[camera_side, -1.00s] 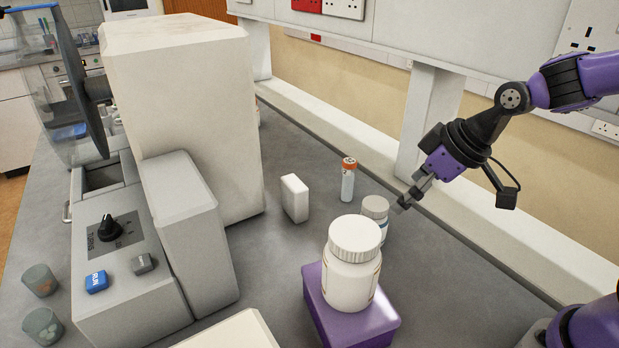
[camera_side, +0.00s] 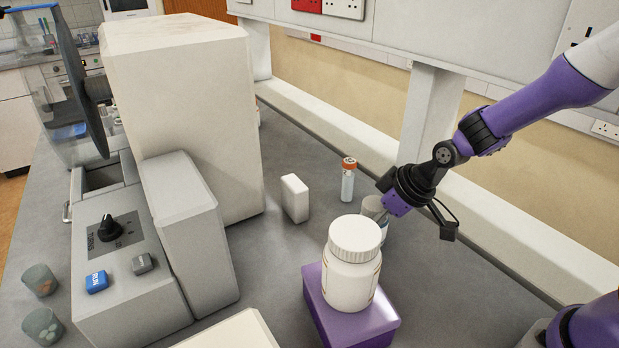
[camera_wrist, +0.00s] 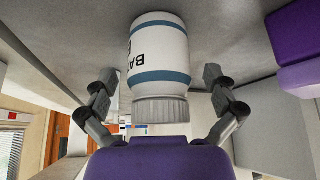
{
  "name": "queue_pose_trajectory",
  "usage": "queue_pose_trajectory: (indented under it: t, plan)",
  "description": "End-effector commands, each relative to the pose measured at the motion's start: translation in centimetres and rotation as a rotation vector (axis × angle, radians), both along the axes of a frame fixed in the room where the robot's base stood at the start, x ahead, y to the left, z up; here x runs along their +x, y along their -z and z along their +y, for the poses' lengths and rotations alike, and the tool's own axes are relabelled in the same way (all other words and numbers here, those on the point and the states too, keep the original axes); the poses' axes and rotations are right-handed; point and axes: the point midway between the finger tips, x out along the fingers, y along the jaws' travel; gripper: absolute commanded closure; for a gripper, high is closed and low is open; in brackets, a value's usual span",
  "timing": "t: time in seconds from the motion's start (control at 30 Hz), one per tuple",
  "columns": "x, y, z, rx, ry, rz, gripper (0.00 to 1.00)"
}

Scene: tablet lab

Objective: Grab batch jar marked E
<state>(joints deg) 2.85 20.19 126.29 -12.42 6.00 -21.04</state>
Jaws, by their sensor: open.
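A white jar with blue bands, a grey ribbed lid and black lettering starting "BA" (camera_wrist: 158,62) stands between the fingers of my gripper (camera_wrist: 158,90) in the wrist view. A second line of lettering is cut off by the jar's curve, so I cannot read its mark fully. The fingers are open, one on each side, with gaps to the jar. In the side view this jar (camera_side: 375,208) is partly hidden behind the large white jar, and my gripper (camera_side: 384,208) is at its right side.
A large white jar (camera_side: 352,275) stands on a purple block (camera_side: 335,322) in front. An orange-capped bottle (camera_side: 348,182) and a small white box (camera_side: 295,198) stand behind to the left. A grey machine (camera_side: 130,270) fills the left side. The wall ledge (camera_side: 480,215) runs along the right.

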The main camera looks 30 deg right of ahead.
Motion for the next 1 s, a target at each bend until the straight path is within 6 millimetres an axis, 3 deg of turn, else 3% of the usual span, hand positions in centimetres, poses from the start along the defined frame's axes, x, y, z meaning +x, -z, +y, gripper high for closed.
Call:
queue_pose_trajectory:
  t: [0.13, 0.17, 0.3, 0.33, 0.73, 1.0]
  plan:
    - [0.0, 0.0, 0.0, 0.0, 0.0, -0.001, 0.0]
    - [0.0, 0.0, 0.0, 0.0, 0.0, -0.001, 0.05]
    - [0.0, 0.0, 0.0, 0.0, 0.0, 0.0, 0.74]
    - [0.0, 0.0, 0.0, 0.0, 0.0, 0.0, 0.78]
    - [0.0, -0.5, 0.0, -0.001, 0.0, 0.0, 0.79]
    - [0.1, -5.9, 0.0, -0.001, 0.0, -0.009, 0.79]
